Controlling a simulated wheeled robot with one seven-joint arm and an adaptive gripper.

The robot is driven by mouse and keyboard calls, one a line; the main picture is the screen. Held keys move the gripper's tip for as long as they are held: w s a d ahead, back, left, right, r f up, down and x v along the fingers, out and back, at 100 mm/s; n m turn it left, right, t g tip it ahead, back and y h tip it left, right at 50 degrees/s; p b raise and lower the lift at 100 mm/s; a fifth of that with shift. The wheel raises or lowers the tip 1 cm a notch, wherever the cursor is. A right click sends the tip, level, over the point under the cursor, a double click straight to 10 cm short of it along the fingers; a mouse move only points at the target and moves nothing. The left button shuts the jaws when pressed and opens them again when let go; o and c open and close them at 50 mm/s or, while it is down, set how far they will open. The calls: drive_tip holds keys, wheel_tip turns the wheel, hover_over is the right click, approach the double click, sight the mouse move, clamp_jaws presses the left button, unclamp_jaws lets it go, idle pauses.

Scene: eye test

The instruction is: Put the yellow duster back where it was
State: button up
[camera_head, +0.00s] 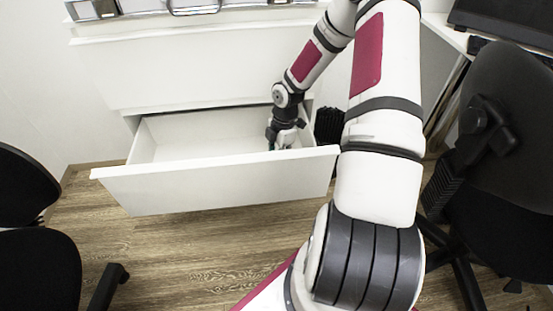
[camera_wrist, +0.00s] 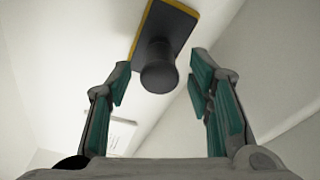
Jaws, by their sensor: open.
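The duster (camera_wrist: 172,22) shows at the top of the wrist view as a dark grey board with a yellow edge. Its dark round knob handle (camera_wrist: 158,74) points toward my gripper (camera_wrist: 160,80). The gripper's green-padded fingers are open, one on each side of the knob in the picture; I cannot tell how far they are from it or whether they touch it. In the head view my gripper (camera_head: 284,140) is down inside the right part of the open white drawer (camera_head: 215,185). The duster cannot be made out in the head view.
The drawer's left part (camera_head: 185,137) looks empty. A black chair (camera_head: 35,265) stands at the left and another (camera_head: 500,150) at the right. Metal-edged items (camera_head: 193,6) stand on top of the cabinet (camera_head: 190,65). Wood floor (camera_head: 180,250) is clear before the drawer.

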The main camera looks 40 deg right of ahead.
wheel_tip(320, 180, up, 11)
drive_tip(key=d+p, duration=0.2)
drive_tip(key=p, duration=0.3)
drive_tip(key=s+a+r+m+g+h, duration=0.1)
drive_tip(key=s+a+r+m, duration=0.25)
drive_tip(key=r, duration=0.45)
drive_tip(key=s+a+r+m+h, duration=0.2)
drive_tip(key=s+a+r, duration=0.15)
drive_tip(key=r, duration=0.35)
drive_tip(key=s+a+r+m+g+h, duration=0.1)
drive_tip(key=s+a+r+m, duration=0.2)
drive_tip(key=r, duration=0.5)
drive_tip(key=s+a+r+m+t+y, duration=0.1)
drive_tip(key=s+a+r+m, duration=0.2)
drive_tip(key=s+a, duration=0.4)
drive_tip(key=s+a+r+m+t+y, duration=0.1)
drive_tip(key=s+a+r+m, duration=0.3)
drive_tip(key=s+a, duration=0.3)
drive_tip(key=s, duration=0.5)
drive_tip(key=shift+r, duration=0.4)
drive_tip(key=shift+a+m, duration=0.1)
drive_tip(key=shift+m, duration=0.15)
